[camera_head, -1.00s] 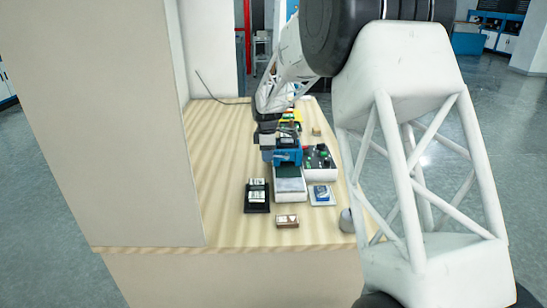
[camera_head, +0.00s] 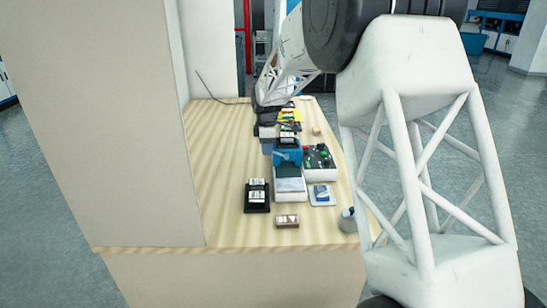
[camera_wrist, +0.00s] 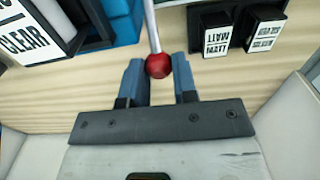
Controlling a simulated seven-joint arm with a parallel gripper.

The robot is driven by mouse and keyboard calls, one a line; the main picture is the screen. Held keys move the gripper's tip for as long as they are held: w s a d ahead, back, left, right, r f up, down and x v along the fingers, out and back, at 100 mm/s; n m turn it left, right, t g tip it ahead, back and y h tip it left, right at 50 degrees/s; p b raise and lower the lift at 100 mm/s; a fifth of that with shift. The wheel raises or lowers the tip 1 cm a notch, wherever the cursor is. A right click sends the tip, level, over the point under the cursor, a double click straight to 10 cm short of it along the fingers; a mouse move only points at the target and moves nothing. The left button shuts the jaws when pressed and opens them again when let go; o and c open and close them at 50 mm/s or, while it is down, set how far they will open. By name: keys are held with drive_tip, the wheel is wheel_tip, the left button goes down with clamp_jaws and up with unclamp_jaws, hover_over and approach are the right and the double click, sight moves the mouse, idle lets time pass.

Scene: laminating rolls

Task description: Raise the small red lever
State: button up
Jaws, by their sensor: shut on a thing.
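The small red lever has a round red knob (camera_wrist: 158,66) on a thin metal rod (camera_wrist: 152,28) in the wrist view. The rod runs up from the knob to the top edge of the picture. My gripper (camera_wrist: 159,64) has its two blue fingers on either side of the knob and is shut on it. In the head view my arm's end reaches to the far part of the table, and the lever cannot be made out there. The blue machine (camera_head: 288,156) stands on the table, and a blue part (camera_wrist: 124,22) shows beside the rod in the wrist view.
A black tray (camera_wrist: 55,25) marked CLEAR is at left. A control box with green buttons (camera_head: 319,160) stands right of the machine. The table's left side (camera_head: 215,190) is clear, beside a tall beige panel (camera_head: 120,130).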

drive_tip(key=shift+r, duration=0.2)
drive_tip(key=o, duration=0.6)
drive_tip(key=shift+c, duration=0.2)
drive_tip(key=shift+r, duration=0.1)
drive_tip(key=shift+r, duration=2.85)
